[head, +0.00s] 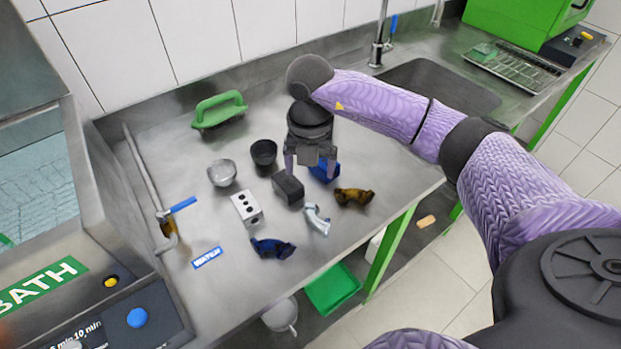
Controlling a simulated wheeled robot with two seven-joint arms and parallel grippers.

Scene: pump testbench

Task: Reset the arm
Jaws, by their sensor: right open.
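My right arm, in a purple sleeve, reaches in from the right side of the head view. Its dark gripper (308,165) points down over the middle of the steel bench (340,240). Its fingers are apart. Just below and in front of it is a dark grey block (287,189). A blue part (325,171) lies behind the right finger, partly hidden. I cannot tell whether the gripper touches either one. My left gripper is not in view.
Around the gripper lie a brown part (354,196), a silver part (317,219), a dark blue part (272,248), a white block with holes (246,208), a black cup (264,153) and a metal cup (222,173). A green-handled tool (219,108) and a sink (440,88) are farther back.

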